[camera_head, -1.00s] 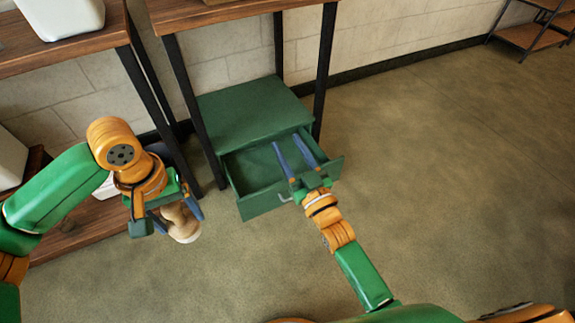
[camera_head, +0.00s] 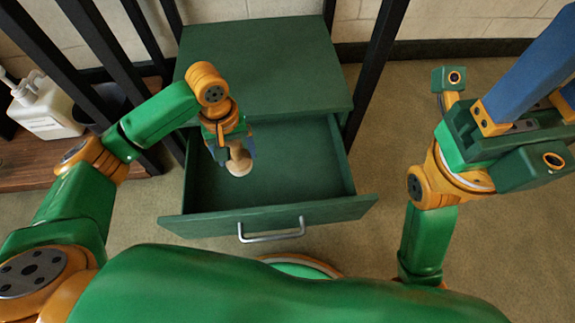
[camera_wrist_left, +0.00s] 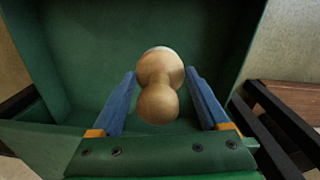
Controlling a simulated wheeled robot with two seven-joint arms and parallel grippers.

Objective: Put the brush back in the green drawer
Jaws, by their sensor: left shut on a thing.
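The brush (camera_head: 238,164) has a pale, rounded wooden body. My left gripper (camera_head: 236,152) is shut on it and holds it over the left part of the open green drawer (camera_head: 305,185). In the left wrist view the brush (camera_wrist_left: 158,103) sits between the blue fingers, with the green drawer interior (camera_wrist_left: 100,60) behind it. I cannot tell whether it touches the drawer floor. Its bristles are not visible. My right gripper (camera_head: 552,85) is raised at the right, empty, its fingers apart and partly cut off by the picture edge.
The drawer is pulled out of a green cabinet (camera_head: 265,65) and has a metal handle (camera_head: 271,231) on its front. Black table legs (camera_head: 378,70) stand beside the cabinet. A white pump bottle (camera_head: 45,108) stands on a wooden shelf at the left. The drawer interior is otherwise bare.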

